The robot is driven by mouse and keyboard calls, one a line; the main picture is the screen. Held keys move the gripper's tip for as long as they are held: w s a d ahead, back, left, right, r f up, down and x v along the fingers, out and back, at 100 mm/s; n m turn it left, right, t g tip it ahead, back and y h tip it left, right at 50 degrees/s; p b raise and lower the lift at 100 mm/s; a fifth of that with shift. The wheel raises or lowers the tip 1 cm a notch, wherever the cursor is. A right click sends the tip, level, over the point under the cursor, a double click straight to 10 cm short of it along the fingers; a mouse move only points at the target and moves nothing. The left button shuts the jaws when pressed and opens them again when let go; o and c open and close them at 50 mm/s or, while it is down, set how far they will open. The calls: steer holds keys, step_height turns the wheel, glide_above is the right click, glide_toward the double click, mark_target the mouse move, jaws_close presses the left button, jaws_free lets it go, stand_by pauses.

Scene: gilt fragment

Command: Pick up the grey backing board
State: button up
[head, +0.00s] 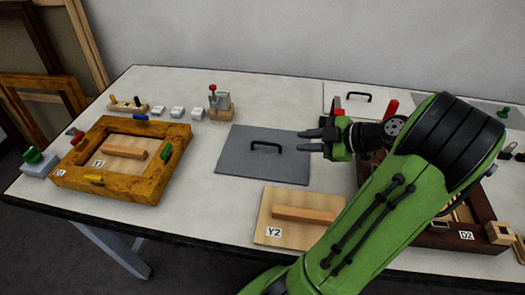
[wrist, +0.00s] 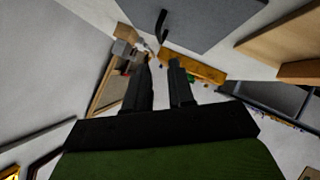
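The grey backing board (head: 240,166) lies flat in the middle of the table, with a black bar handle (head: 266,145) standing on its top. My gripper (head: 308,141) is to the right of the handle, by the board's right edge, with its fingers pointing left. The fingers are apart with nothing between them. In the wrist view the board (wrist: 215,18) is at the top edge with its handle (wrist: 161,24) beyond the fingertips (wrist: 161,62). The gripper's exact height above the table is hard to tell.
The wooden panel Y2 (head: 268,230) lies in front of the board. A golden frame (head: 75,180) lies at left, a dark frame D2 (head: 470,238) at right, partly behind my arm. A red-topped clamp block (head: 220,104) and small white blocks (head: 177,112) stand behind.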

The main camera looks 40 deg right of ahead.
mark_target(268, 144)
steer(key=b+x, duration=0.3)
steer(key=x, duration=0.9)
steer(key=shift+d+f, duration=0.1)
jaws_close()
